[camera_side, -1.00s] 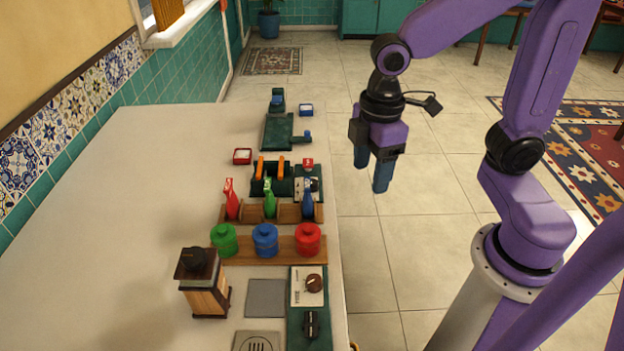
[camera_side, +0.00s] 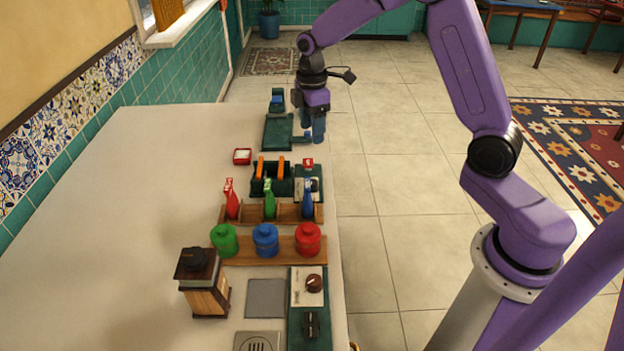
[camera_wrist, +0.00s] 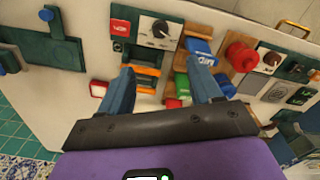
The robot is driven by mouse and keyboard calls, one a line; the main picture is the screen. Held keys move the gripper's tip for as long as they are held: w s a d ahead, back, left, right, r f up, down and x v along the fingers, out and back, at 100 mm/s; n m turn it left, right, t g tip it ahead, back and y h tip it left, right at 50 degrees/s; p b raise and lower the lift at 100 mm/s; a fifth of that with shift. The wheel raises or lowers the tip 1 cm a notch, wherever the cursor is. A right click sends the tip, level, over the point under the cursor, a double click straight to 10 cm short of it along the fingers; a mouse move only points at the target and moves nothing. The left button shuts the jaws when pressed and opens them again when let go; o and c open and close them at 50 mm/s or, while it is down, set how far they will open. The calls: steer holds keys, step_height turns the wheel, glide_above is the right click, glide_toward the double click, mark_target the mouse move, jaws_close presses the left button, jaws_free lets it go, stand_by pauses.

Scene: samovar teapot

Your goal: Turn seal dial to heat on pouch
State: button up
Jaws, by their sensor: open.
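Two dials show, and I cannot tell which is the seal dial. One dark knob (camera_wrist: 159,29) sits on a grey-white plate in the wrist view, beside a red label block (camera_wrist: 120,28); its panel (camera_side: 307,188) shows in the side view behind the bottles. A brown knob (camera_side: 314,283) sits on a white plate at the counter's near right. No pouch can be made out for certain. My gripper (camera_side: 312,132) is open and empty, at the counter's far right edge beside a green plate device (camera_side: 278,131). Its fingers (camera_wrist: 161,72) stand wide apart in the wrist view.
A rack of red, green and blue bottles (camera_side: 269,212), three lidded jars (camera_side: 265,240), a wooden box (camera_side: 205,290) and orange-topped slots (camera_side: 270,178) line the counter's right side. The counter's left half (camera_side: 130,210) is clear.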

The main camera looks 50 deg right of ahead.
mark_target(312, 182)
step_height(312, 182, down, 17)
steer(key=shift+f, duration=0.1)
stand_by(0.5)
steer(key=c, duration=1)
